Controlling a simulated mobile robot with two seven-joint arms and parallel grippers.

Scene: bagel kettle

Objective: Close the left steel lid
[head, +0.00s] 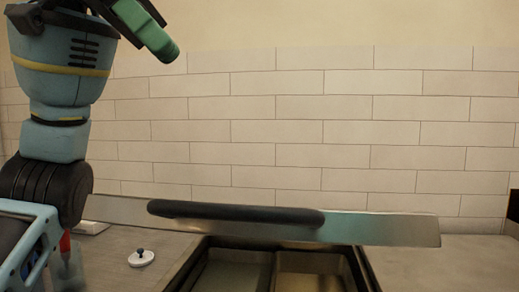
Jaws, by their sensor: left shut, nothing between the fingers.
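A long steel lid (385,230) with a thick black bar handle (235,212) stands raised, seen nearly edge-on, across the back of the counter. Below it is an open steel basin (362,272) with two compartments side by side, cut off by the bottom edge of the picture. I cannot tell whether the raised steel is one lid or more. My left gripper (168,50) has green fingers and is shut and empty. It is high at the upper left, in front of the tiled wall, above the lid and apart from it. My right gripper is out of view.
A small white round cover with a dark knob (141,259) lies on the counter (120,275) left of the basin. The counter (445,262) right of the basin is bare. A dark object (513,207) is at the right edge.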

